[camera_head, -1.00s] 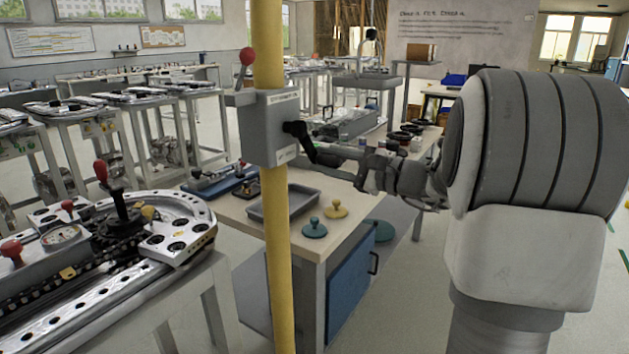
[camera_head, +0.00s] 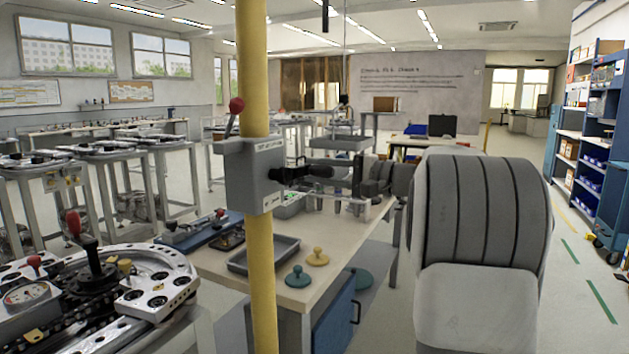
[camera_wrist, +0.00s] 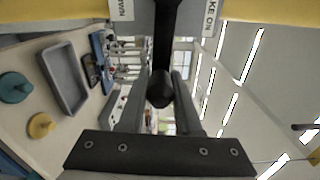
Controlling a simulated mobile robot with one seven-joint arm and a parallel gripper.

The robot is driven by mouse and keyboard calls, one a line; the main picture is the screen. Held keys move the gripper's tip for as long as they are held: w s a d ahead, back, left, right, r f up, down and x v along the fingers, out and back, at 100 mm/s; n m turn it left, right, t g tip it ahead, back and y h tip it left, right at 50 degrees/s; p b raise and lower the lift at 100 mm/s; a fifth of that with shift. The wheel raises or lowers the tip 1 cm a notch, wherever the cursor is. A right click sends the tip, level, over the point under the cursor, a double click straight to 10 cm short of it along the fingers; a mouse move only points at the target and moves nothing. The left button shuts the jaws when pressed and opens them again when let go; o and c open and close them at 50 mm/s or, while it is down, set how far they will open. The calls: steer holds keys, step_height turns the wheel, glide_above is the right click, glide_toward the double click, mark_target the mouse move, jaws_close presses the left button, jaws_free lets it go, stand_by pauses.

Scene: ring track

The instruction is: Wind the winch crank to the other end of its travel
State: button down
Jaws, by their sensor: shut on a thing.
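The winch is a grey box (camera_head: 254,178) fixed to a yellow post, with a red-knobbed lever (camera_head: 235,106) on top. Its black crank (camera_head: 290,174) sticks out from the box's right side towards my gripper. In the wrist view the crank (camera_wrist: 163,50) runs down from the box to a rounded black end (camera_wrist: 160,90) between my two fingers. My gripper (camera_head: 325,172) is shut on the crank's handle; it also shows in the wrist view (camera_wrist: 158,100). The exact finger contact is hard to see. Labels on the box are partly cut off in the wrist view.
The yellow post (camera_head: 259,300) stands upright in front of a workbench (camera_head: 225,262) with a grey tray (camera_head: 264,254) and knobbed discs. A ring track (camera_head: 160,295) is at the lower left. Blue shelving (camera_head: 590,130) stands at the right, beyond open floor.

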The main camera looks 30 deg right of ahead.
steer(key=shift+r, duration=0.8)
steer(key=shift+a, duration=0.1)
steer(key=c, duration=0.6)
jaws_free()
steer(key=shift+s, duration=0.1)
steer(key=p+v, duration=0.3)
steer(key=v, duration=1.4)
steer(key=shift+s, duration=0.15)
